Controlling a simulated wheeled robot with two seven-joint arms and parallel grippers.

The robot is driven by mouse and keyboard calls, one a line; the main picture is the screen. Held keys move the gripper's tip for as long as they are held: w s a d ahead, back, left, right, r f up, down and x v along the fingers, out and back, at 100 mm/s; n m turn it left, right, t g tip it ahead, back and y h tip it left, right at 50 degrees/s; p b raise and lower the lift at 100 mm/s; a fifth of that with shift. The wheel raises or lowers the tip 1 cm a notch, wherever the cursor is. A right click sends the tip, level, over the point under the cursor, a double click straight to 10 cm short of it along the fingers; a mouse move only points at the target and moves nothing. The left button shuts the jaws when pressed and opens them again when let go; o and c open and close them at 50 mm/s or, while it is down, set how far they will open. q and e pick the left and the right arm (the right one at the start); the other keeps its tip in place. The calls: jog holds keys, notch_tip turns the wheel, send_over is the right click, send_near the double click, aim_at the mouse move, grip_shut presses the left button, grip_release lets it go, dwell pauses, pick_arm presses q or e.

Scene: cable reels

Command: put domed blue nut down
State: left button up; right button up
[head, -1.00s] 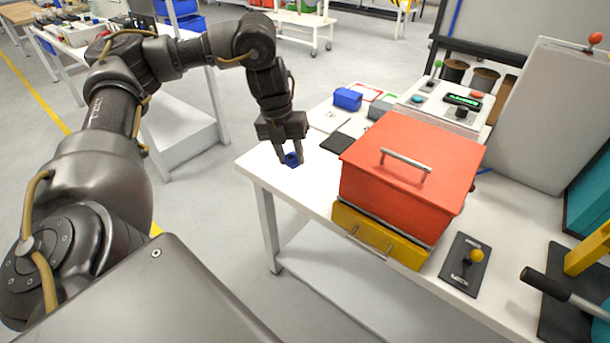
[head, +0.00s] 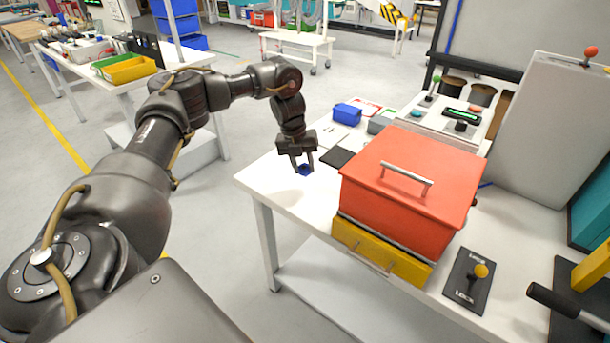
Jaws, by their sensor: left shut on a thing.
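My left gripper (head: 304,168) is at the left part of the white table (head: 268,187), pointing down. It is shut on the domed blue nut (head: 305,170), a small dark blue piece between the fingertips. The nut is at or just above the table top; I cannot tell whether it touches. The fingers partly hide it. My right gripper is not in view.
A red lidded box (head: 410,185) stands right of the gripper, over a yellow drawer (head: 380,252). A lever plate (head: 468,281) is at the right. The table's left corner is bare.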

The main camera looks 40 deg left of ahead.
aim_at(305, 184)
pick_arm(q)
jog(key=shift+w+a+f, duration=0.15)
jog(key=shift+w+f, duration=0.3)
jog(key=shift+f, duration=0.1)
jog(key=shift+w+a+f, duration=0.15)
jog(key=shift+w+f, duration=0.25)
jog(key=shift+f, duration=0.15)
jog(key=shift+a+p+x, duration=0.1)
jog(key=shift+p+x, duration=0.1)
jog(key=shift+x, duration=0.5)
jog(key=shift+a+p+x, duration=0.15)
jog(key=shift+p+x, duration=0.05)
jog(key=shift+x, duration=0.5)
jog(key=shift+s+f, duration=0.2)
jog(key=o, duration=1)
jog(key=v, duration=1.2)
jog(key=shift+r, duration=0.15)
